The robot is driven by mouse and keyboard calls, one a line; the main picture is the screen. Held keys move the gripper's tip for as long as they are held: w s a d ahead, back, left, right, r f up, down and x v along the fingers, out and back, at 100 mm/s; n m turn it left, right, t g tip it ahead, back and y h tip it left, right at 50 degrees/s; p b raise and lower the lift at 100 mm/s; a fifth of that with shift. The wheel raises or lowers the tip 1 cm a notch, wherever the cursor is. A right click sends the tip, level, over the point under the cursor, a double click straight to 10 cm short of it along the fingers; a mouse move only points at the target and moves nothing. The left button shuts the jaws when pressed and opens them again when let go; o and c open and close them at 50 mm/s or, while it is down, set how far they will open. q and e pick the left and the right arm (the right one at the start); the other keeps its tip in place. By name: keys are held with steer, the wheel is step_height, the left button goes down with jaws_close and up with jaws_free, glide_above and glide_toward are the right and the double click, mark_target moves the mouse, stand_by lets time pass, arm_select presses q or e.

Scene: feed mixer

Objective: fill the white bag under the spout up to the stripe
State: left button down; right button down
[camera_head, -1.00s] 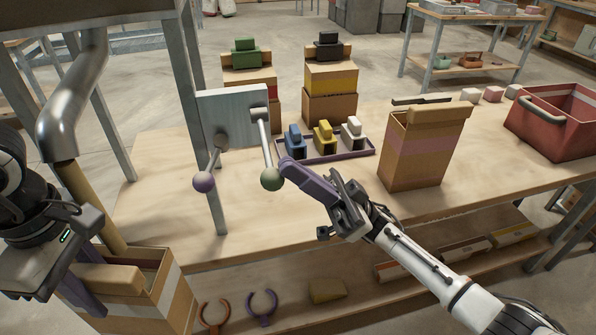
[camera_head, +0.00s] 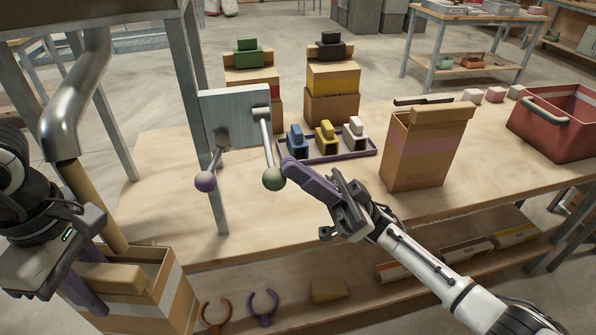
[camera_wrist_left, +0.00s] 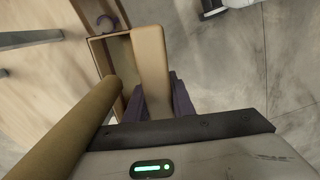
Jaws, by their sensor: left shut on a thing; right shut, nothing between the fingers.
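The bag with a white stripe (camera_head: 182,302) stands open under the metal spout (camera_head: 70,120) at the lower left. A tan column (camera_head: 98,205) runs from the spout's mouth down into it; the fill level inside is hidden. My left gripper (camera_head: 88,290) is shut on the bag's folded top flap (camera_head: 112,277); the flap also shows between its purple fingers in the left wrist view (camera_wrist_left: 150,65).
A tray (camera_head: 322,155) holds blue, yellow and white clip-like blocks. A bag with a pink stripe (camera_head: 420,150) stands right of it, and a red crate (camera_head: 562,125) is farther right. Two bags stand behind. The lower shelf holds ring-shaped hooks (camera_head: 263,303).

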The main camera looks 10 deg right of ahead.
steer(key=w+d+f, duration=0.1)
steer(key=d+f, duration=0.2)
steer(key=d, duration=0.5)
steer(key=shift+w+d+f, duration=0.2)
steer(key=shift+d+f, duration=0.1)
steer(key=shift+d, duration=0.05)
stand_by(1.0)
